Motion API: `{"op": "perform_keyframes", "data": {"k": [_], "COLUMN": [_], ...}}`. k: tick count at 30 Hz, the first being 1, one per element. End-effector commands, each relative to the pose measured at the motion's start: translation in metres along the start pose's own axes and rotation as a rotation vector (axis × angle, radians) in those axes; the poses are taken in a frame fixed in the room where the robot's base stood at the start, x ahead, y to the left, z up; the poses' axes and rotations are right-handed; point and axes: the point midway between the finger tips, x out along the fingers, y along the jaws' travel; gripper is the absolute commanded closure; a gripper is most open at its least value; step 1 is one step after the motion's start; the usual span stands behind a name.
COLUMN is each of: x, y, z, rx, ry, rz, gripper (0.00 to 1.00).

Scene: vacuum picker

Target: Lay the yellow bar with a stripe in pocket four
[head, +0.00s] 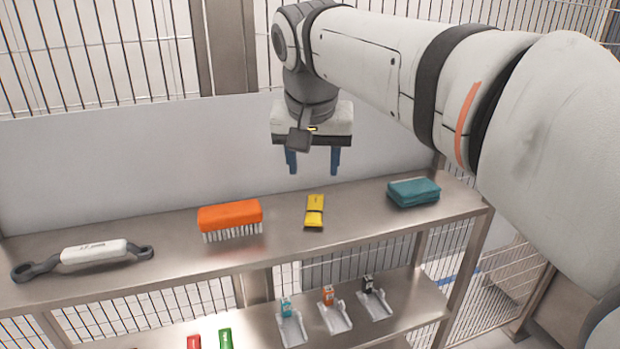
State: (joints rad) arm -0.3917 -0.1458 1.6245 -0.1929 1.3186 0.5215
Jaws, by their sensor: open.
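The yellow bar (315,203) with a dark stripe across it lies on the upper metal shelf, near the middle. My gripper (313,168) hangs above and behind the bar, pointing down. Its two blue fingers are spread apart with nothing between them, clear of the bar. White tray-like pockets stand on the lower shelf: one by a teal block (286,307), one by an orange block (328,296) and one by a black block (368,283). I cannot read any numbers, so I cannot tell which is pocket four.
An orange brush (230,217) stands left of the bar. A white-handled wrench-like tool (94,251) lies at the far left, and a teal sponge-like block (413,191) at the right. Red (194,341) and green (226,339) blocks show on the lower shelf. A panel and wire fence stand behind.

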Motion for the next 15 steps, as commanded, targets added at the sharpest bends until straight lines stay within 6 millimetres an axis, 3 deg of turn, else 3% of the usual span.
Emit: {"op": "perform_keyframes", "data": {"k": [4, 7, 15], "x": [0.001, 0.019, 0.097], "y": [0.01, 0.033, 0.111], "z": [0.008, 0.028, 0.135], "rx": [-0.006, -0.023, -0.086], "ry": [-0.008, -0.024, -0.075], "rz": [0.001, 0.001, -0.02], "gripper": [0.5, 0.5, 0.5]}}
